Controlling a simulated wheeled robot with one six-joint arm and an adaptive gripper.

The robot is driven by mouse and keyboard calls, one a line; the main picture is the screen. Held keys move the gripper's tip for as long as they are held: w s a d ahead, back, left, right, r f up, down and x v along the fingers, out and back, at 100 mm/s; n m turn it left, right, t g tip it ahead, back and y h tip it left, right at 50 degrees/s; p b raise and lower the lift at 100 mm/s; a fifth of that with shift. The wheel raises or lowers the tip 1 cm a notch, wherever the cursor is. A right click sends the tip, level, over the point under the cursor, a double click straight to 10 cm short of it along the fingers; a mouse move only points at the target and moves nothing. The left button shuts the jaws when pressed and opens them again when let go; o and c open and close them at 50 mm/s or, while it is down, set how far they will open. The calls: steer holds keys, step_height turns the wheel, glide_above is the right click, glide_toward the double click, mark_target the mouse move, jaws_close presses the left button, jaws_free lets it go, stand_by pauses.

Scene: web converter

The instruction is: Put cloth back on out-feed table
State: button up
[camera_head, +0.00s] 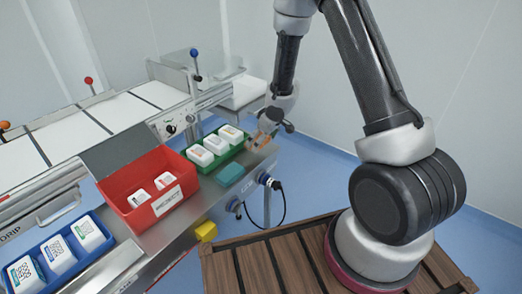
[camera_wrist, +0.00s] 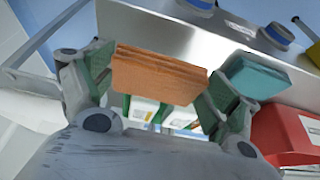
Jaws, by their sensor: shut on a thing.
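My gripper (camera_head: 269,122) is shut on a folded orange-brown cloth (camera_wrist: 158,76). In the wrist view the cloth spans the gap between both fingers (camera_wrist: 155,88), its layered edge showing. In the head view the cloth (camera_head: 261,139) is a small orange patch under the gripper, close to the right end of the steel table (camera_head: 205,196). I cannot tell whether it touches the steel. A teal folded piece (camera_head: 230,174) lies on the steel in front of the green tray; it also shows in the wrist view (camera_wrist: 256,77).
A green tray (camera_head: 206,167) of white packs stands beside the gripper. A red reject box (camera_head: 150,215) and a blue tray (camera_head: 68,268) of packs stand further left. Blue-topped knobs (camera_head: 265,179) and a cable are on the table's front side. Blue floor is open beyond.

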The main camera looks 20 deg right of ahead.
mark_target(263, 146)
steer(key=shift+f, duration=2.3)
steer(key=o, duration=0.8)
steer(key=shift+f, duration=0.15)
steer(key=shift+c, duration=0.2)
